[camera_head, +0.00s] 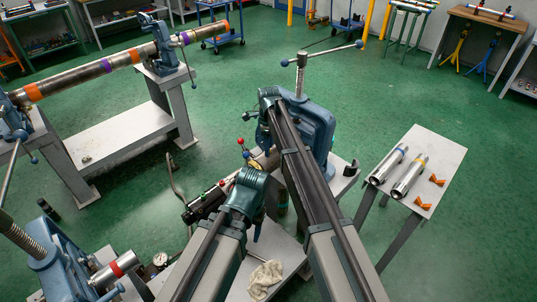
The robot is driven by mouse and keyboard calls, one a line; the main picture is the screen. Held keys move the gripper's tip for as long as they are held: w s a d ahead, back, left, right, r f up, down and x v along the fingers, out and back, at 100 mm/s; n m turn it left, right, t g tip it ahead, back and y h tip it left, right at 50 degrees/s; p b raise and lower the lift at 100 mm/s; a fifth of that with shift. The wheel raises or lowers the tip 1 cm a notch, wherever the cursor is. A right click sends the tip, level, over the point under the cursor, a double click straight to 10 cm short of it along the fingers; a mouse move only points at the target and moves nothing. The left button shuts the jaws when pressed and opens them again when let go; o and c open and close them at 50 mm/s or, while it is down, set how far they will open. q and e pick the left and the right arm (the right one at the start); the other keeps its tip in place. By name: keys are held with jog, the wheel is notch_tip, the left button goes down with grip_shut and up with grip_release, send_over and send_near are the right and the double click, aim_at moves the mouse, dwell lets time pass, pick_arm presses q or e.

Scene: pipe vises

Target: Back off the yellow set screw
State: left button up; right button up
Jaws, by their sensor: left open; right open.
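A small yellow part (256,164), possibly the yellow set screw, shows just above my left gripper (252,177). It sits by a brownish pipe piece, close to a red knob (240,142) and a blue knob (246,154). It is too small and partly covered to tell its shape or whether the gripper touches it. My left gripper is open. My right gripper (267,97) is open, higher up, in front of a blue pipe vise (312,125). My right arm hides part of this vise and the bench under it.
A long banded pipe (100,67) rests in vises at the left. A side table (440,155) at the right holds two steel pipe pieces and orange wedges. A white rag (265,280) lies on the near bench.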

jog(key=shift+f, duration=0.35)
pick_arm(q)
jog(key=shift+f, duration=0.3)
pick_arm(e)
jog(key=shift+r, duration=0.1)
grip_shut()
